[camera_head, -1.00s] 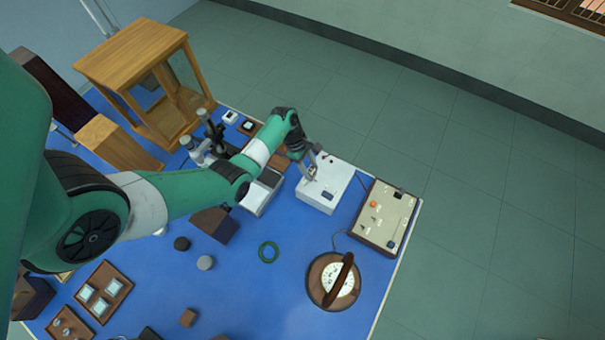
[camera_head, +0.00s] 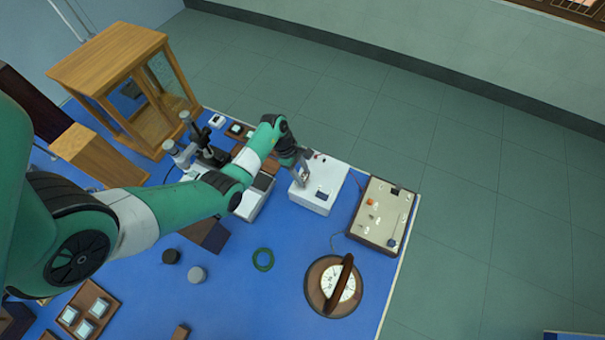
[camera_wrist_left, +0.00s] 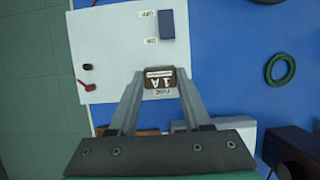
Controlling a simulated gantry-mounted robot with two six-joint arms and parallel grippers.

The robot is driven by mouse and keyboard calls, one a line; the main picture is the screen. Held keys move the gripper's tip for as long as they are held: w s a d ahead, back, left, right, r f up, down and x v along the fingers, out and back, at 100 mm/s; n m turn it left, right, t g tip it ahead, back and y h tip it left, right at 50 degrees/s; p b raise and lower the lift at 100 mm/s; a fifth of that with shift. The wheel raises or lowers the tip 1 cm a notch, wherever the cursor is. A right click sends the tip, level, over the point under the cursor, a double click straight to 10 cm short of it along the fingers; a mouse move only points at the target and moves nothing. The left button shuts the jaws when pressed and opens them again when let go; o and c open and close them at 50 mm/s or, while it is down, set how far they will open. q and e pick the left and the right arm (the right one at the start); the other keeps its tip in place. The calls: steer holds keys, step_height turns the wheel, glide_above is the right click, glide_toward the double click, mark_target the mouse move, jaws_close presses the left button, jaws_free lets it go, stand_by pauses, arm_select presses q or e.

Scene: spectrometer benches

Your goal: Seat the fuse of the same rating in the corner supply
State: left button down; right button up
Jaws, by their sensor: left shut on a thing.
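The corner supply (camera_head: 333,177) is a white box with a dark blue block on its top, near the far right corner of the blue table. It also shows in the left wrist view (camera_wrist_left: 105,35). My left gripper (camera_wrist_left: 158,76) is shut on the fuse (camera_wrist_left: 160,83), a small brown block with a white label reading 1A, upside down in that view. The fuse is at the box's top face, beside printed labels; whether it is fully seated I cannot tell. In the head view my left gripper (camera_head: 302,179) reaches down onto the box. My right gripper is out of view.
A beige panel with knobs (camera_head: 383,212) stands right of the supply, near the table edge. A round dial instrument (camera_head: 323,288) and a green ring (camera_head: 262,260) lie nearer. A wooden case (camera_head: 108,58) stands at the far left. Blue tabletop is bare around the ring.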

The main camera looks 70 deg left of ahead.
arm_select(q)
steer(key=shift+f+b, duration=0.95)
steer(key=shift+f, duration=0.5)
steer(key=shift+c, duration=1.3)
jaws_free()
steer(key=shift+r, duration=0.1)
steer(key=p+v, duration=0.3)
steer(key=v, duration=0.8)
steer(key=shift+a+r, duration=0.15)
steer(key=shift+r, duration=0.05)
